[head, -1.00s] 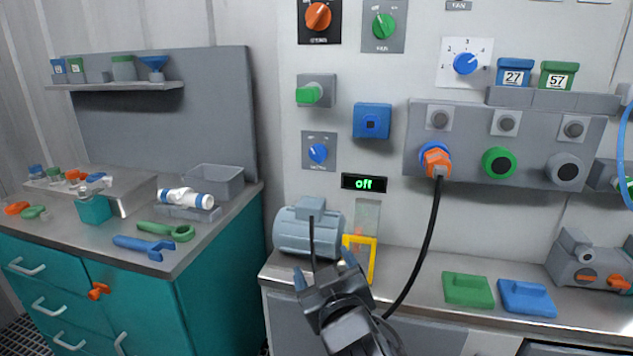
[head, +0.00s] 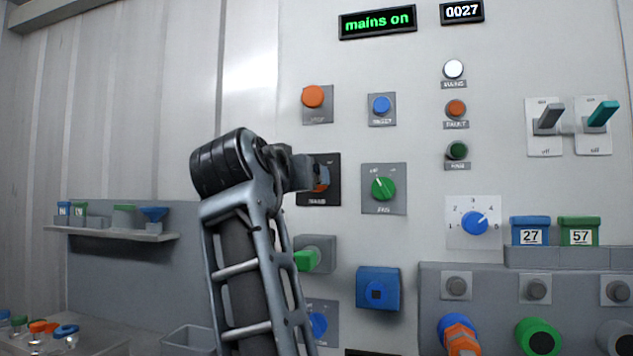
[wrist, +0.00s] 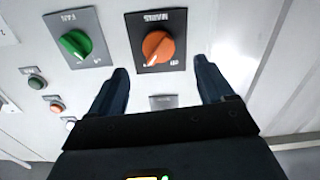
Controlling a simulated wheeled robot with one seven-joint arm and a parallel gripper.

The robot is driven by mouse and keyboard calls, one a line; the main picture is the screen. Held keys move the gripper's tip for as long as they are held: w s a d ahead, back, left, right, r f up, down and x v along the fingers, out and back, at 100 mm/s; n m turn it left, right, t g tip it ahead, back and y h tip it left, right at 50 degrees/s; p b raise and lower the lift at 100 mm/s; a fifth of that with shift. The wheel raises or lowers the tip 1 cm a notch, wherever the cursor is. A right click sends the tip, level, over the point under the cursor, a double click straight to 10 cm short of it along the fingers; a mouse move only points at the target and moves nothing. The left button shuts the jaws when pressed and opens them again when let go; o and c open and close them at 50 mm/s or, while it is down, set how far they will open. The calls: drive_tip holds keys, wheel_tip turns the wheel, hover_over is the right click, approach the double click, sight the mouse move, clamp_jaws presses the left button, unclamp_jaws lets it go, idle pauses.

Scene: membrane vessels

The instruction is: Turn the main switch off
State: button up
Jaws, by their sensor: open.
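The main switch is an orange rotary knob on a black plate (head: 333,197) labelled MAINS. My gripper (head: 322,174) is in front of it in the head view and hides much of the knob. In the wrist view the whole orange knob (wrist: 157,47) shows, upside down, just beyond and between the tips of my gripper (wrist: 161,70). The jaws are open with nothing between them, and I see no contact with the knob. The display (head: 377,22) above reads "mains on" in green.
A green fan knob (head: 383,188) sits close to the right of the main switch. An orange button (head: 313,97) and a blue button (head: 381,105) are above.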

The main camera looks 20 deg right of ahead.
drive_tip(key=r+p+x, duration=0.1)
drive_tip(key=x, duration=0.7)
drive_tip(key=shift+d, duration=0.15)
drive_tip(key=c, duration=1)
